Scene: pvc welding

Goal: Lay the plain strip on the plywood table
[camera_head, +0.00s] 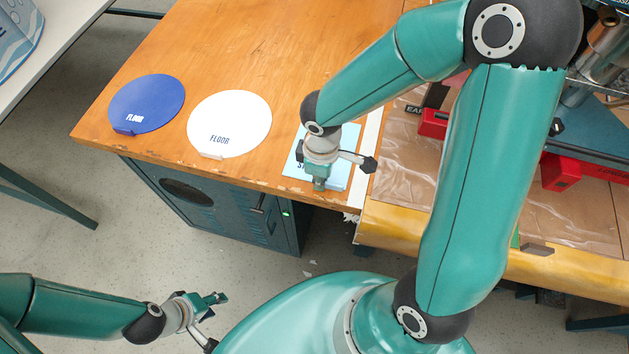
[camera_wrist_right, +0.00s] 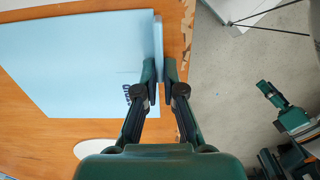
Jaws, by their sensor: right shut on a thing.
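My right gripper (camera_head: 320,184) is low over the front edge of the plywood table (camera_head: 250,45), above a light blue square sheet (camera_head: 350,165) with partly hidden dark lettering. In the right wrist view, my right gripper (camera_wrist_right: 161,72) is shut on a narrow light blue strip (camera_wrist_right: 158,38), seen nearly edge-on. The strip is beside the right edge of the square sheet (camera_wrist_right: 75,60); I cannot tell whether they touch. In the head view my gripper hides the strip. My left gripper (camera_head: 215,300) is off the table at lower left, its fingers too small to judge.
A blue disc (camera_head: 147,97) and a white disc (camera_head: 232,115), both marked FLOOR, lie left of the square sheet. The table's far left area is clear.

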